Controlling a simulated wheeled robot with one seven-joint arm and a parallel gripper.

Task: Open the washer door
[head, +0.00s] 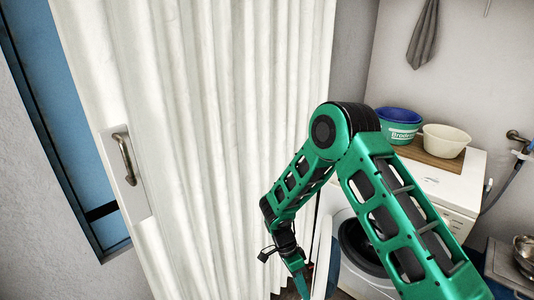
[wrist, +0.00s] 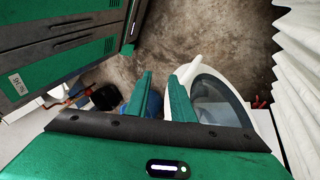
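The white washer (head: 462,190) stands at the right in the head view, partly hidden by my arm. Its round door (head: 322,254) is swung out from the front, and the dark drum opening (head: 352,240) shows beside it. In the wrist view the door (wrist: 226,88) shows its white rim and grey glass, at the right. My gripper (wrist: 160,97) is open, its two green fingers apart with no object clearly held between them. The right finger overlaps the door's rim; I cannot tell whether they touch. In the head view my gripper (head: 301,284) is beside the door, near the bottom edge.
A pleated white curtain door (head: 215,120) with a metal handle (head: 125,160) fills the left and middle. A blue-green tub (head: 398,128) and a cream bowl (head: 445,140) stand on a board atop the washer. A metal pot (head: 526,250) is at far right. Bare floor (wrist: 190,40) shows past the fingers.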

